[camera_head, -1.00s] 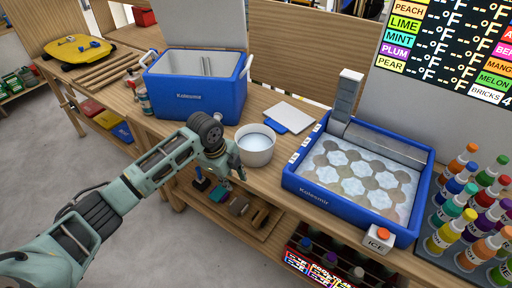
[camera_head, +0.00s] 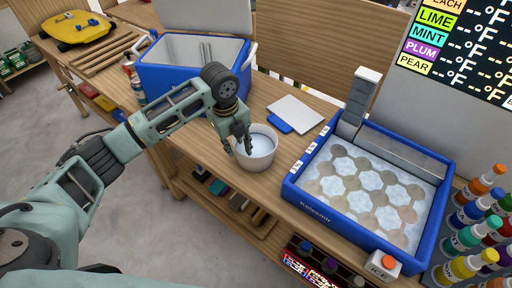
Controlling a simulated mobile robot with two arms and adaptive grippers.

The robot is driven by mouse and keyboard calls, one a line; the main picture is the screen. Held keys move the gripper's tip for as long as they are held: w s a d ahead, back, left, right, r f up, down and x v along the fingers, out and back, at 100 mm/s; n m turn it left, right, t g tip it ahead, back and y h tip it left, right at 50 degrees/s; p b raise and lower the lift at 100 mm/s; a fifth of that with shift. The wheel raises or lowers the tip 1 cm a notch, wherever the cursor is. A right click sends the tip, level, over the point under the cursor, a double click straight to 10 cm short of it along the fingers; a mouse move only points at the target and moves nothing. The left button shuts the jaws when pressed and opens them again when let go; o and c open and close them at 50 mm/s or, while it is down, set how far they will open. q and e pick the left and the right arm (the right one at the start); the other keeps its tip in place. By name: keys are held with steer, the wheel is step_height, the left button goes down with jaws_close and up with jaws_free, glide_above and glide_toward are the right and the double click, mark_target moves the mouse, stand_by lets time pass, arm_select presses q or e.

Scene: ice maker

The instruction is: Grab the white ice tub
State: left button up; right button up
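The white ice tub (camera_head: 258,161) is a small round white bowl, upright near the front edge of the wooden bench. Its inside looks pale blue-white. My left gripper (camera_head: 238,150) points down at the tub's left rim. Its fingers look apart, one outside the wall and one over the opening; whether they touch the rim I cannot tell. The gripper hides part of the tub's left side. My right gripper is not in view.
A blue cooler (camera_head: 187,82) stands behind my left arm. A blue-framed ice tray machine (camera_head: 297,194) stands right of the tub, with an ICE button box (camera_head: 382,266). A white-and-blue scoop or board (camera_head: 297,112) lies behind the tub. Colored bottles (camera_head: 466,238) stand far right.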

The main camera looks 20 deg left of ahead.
mark_target(240, 158)
arm_select(q)
step_height(240, 158, down, 2)
steer(key=shift+d+f, duration=0.1)
steer(key=shift+w+f, duration=0.1)
steer(key=shift+f, duration=0.15)
steer(key=f, duration=0.1)
steer(key=f+p, duration=0.2)
steer(key=f, duration=0.1)
steer(key=shift+w+f, duration=0.1)
steer(key=shift+w, duration=0.25)
steer(key=shift+w+f, duration=0.1)
steer(key=shift+f, duration=0.45)
steer(key=c, duration=0.3)
jaws_close()
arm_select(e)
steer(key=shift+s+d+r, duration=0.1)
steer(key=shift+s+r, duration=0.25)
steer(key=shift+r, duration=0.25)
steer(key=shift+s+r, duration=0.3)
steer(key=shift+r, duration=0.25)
arm_select(q)
steer(key=shift+r, duration=0.1)
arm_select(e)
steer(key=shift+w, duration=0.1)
